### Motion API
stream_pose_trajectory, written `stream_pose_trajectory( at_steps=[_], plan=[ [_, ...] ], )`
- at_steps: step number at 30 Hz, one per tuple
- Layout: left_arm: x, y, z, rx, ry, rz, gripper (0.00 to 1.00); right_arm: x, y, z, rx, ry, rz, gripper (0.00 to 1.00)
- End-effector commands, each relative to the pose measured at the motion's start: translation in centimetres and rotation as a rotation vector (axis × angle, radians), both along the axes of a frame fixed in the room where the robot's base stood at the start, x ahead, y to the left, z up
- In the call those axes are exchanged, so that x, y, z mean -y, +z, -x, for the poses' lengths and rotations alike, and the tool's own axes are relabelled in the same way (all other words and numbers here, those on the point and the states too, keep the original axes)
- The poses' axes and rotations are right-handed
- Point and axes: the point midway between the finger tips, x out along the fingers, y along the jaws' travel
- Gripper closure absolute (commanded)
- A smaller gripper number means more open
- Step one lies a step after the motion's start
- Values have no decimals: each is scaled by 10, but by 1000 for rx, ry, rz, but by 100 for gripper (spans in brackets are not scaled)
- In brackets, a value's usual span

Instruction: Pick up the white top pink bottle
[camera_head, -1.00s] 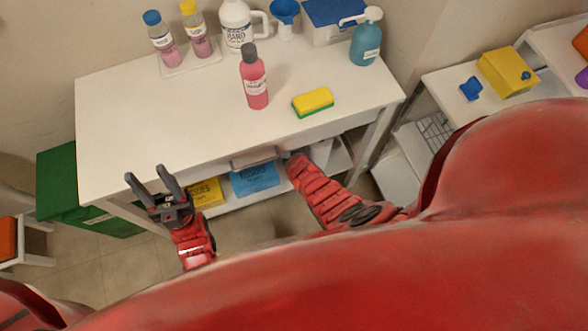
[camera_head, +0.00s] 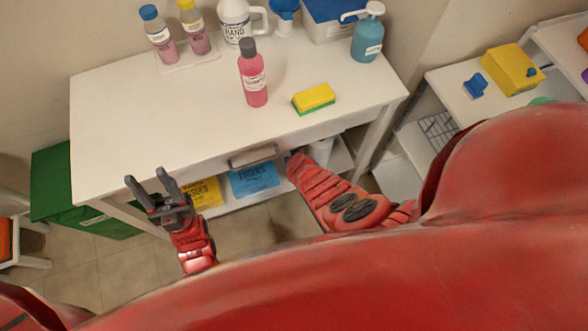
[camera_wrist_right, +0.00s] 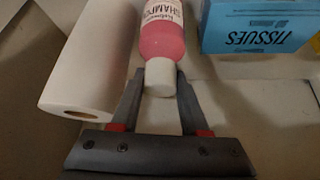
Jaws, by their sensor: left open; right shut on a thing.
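The pink shampoo bottle with a white cap (camera_wrist_right: 162,32) is in the right wrist view, at the top middle. My right gripper (camera_wrist_right: 160,80) is shut on its white cap, one finger on each side. In the head view this gripper and this bottle are hidden under the table top; only my right arm reaches in below the front edge. My left gripper (camera_head: 153,187) is open and empty, in front of the table's front left edge. A different pink bottle, with a dark cap (camera_head: 253,75), stands on the table top.
A white paper roll (camera_wrist_right: 85,70) lies left of the held bottle, and a blue tissue box (camera_wrist_right: 262,28) is right of it. The white table (camera_head: 150,115) carries a yellow sponge (camera_head: 314,98), a teal pump bottle (camera_head: 367,38) and other bottles. A green bin (camera_head: 52,185) stands at left.

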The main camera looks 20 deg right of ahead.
Motion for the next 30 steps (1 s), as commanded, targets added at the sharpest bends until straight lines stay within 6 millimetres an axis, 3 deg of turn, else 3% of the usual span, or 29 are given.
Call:
stream_pose_trajectory(
  at_steps=[1, 3, 4, 30],
  plan=[
    [0, 0, 0, 0, 0, 0, 50, 0, 0, 0, 0, 0, 0, 87],
    [0, 0, 0, 0, 0, 0, 50, 0, 0, 0, 0, 0, 0, 99],
    [0, 0, 0, 0, 0, 0, 50, 0, 0, 0, 0, 0, 0, 100],
    [0, 0, 0, 0, 0, 0, 50, 0, 0, 0, 1, 0, 0, 100]
  ],
)
